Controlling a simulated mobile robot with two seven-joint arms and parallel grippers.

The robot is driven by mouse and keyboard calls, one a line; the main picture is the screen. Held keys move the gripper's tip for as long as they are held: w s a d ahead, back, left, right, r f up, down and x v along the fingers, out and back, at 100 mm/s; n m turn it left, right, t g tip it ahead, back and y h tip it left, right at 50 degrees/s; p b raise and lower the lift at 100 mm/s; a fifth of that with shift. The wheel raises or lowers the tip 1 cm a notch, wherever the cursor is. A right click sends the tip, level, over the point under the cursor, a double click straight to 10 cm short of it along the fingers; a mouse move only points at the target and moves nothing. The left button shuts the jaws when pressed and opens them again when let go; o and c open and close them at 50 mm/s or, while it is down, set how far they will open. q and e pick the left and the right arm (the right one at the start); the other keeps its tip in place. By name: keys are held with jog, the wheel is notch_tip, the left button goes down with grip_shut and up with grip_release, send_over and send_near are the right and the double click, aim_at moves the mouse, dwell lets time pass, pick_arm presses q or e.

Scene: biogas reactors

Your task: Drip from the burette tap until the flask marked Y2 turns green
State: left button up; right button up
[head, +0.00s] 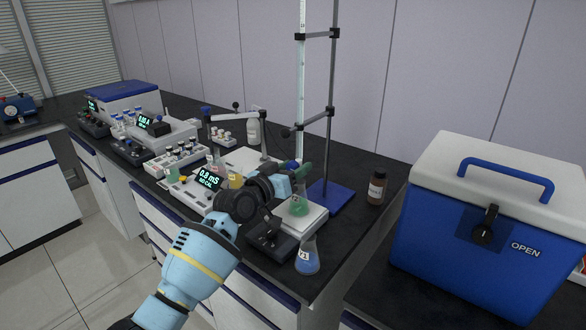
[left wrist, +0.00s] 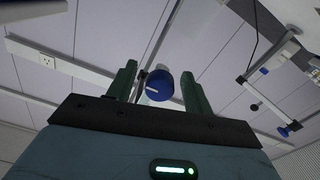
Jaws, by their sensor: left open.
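The burette (head: 301,75) stands upright on its stand, with a blue base plate (head: 330,197). A flask of green liquid (head: 299,204) sits on a white plate (head: 312,218) below it; I cannot read its label. A flask of blue liquid (head: 307,260) stands near the front edge; its small label looks like Y2, but I cannot be sure. My left gripper (head: 293,176) is at the burette's lower end. In the left wrist view, the blue tap knob (left wrist: 160,86) with a white line lies between the open green fingers (left wrist: 158,84). My right gripper is out of view.
A meter reading 0.8 mS (head: 207,179) and a black device (head: 270,238) stand close to my left arm. A brown bottle (head: 376,188) is right of the stand. A blue and white cool box (head: 480,235) fills the right side. Vial racks stand farther left.

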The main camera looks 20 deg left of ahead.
pick_arm(q)
jog(key=shift+s+a, duration=0.15)
jog(key=shift+s, duration=0.2)
jog(key=v, duration=0.6)
jog(key=shift+s+a+p, duration=0.15)
jog(key=shift+s+p, duration=0.15)
jog(key=shift+s, duration=0.1)
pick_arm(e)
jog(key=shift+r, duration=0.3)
pick_arm(q)
jog(key=shift+s+f, duration=0.1)
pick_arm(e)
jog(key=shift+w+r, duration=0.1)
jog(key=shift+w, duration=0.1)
